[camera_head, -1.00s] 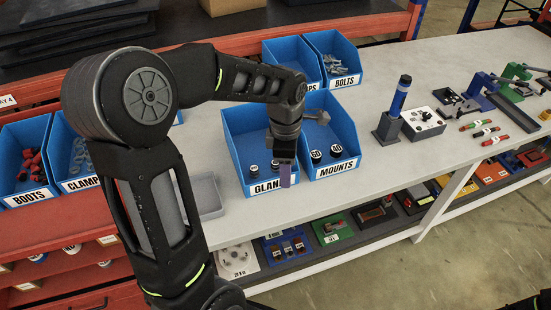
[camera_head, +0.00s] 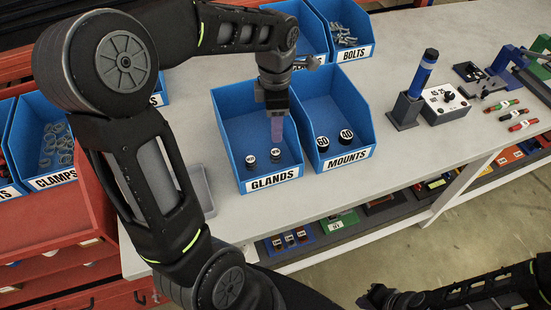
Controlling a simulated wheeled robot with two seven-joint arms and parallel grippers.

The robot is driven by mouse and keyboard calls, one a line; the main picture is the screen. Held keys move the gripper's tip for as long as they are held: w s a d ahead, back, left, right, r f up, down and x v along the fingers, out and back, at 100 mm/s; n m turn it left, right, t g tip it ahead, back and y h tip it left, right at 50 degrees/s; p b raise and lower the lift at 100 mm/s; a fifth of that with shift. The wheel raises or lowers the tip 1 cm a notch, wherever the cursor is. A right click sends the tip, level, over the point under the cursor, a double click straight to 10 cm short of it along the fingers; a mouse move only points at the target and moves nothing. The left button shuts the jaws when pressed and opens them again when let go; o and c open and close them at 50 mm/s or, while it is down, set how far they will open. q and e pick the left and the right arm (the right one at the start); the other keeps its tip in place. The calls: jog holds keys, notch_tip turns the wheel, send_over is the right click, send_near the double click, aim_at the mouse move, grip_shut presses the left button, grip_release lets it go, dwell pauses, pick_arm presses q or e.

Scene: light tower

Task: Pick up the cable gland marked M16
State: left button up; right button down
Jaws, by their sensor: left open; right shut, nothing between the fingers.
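The blue GLANDS bin (camera_head: 232,165) stands on the bench. In it, near the front wall, are two black cable glands with pale marked tops, a left one (camera_head: 250,161) and a right one (camera_head: 276,156). Their marks are too small to read surely, so I cannot tell which is M16. My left gripper (camera_head: 277,133) is open and points down over the bin, just behind and above the right gland, apart from it as far as I can see. My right gripper (camera_head: 373,299) is shut and empty at the bottom edge, away from the bin.
The MOUNTS bin (camera_head: 365,138), holding two round mounts, adjoins on the right. The BOLTS bin (camera_head: 322,25) is behind. A grey tray (camera_head: 203,190) sits left, partly behind my arm. A blue cylinder (camera_head: 424,72) stands right; bare bench lies between.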

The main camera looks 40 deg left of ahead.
aim_at(276, 152)
pick_arm(q)
notch_tip(276, 152, down, 2)
jog(key=shift+f+b, duration=0.25)
jog(key=shift+b, duration=0.5)
jog(key=shift+r, duration=0.1)
jog(key=shift+f, duration=1.3)
jog(key=shift+f, duration=0.1)
notch_tip(276, 152, down, 5)
jog(key=shift+d+f+p, duration=0.1)
jog(key=shift+d+p, duration=0.05)
jog(key=shift+p, duration=0.65)
jog(key=shift+c, duration=0.4)
grip_shut()
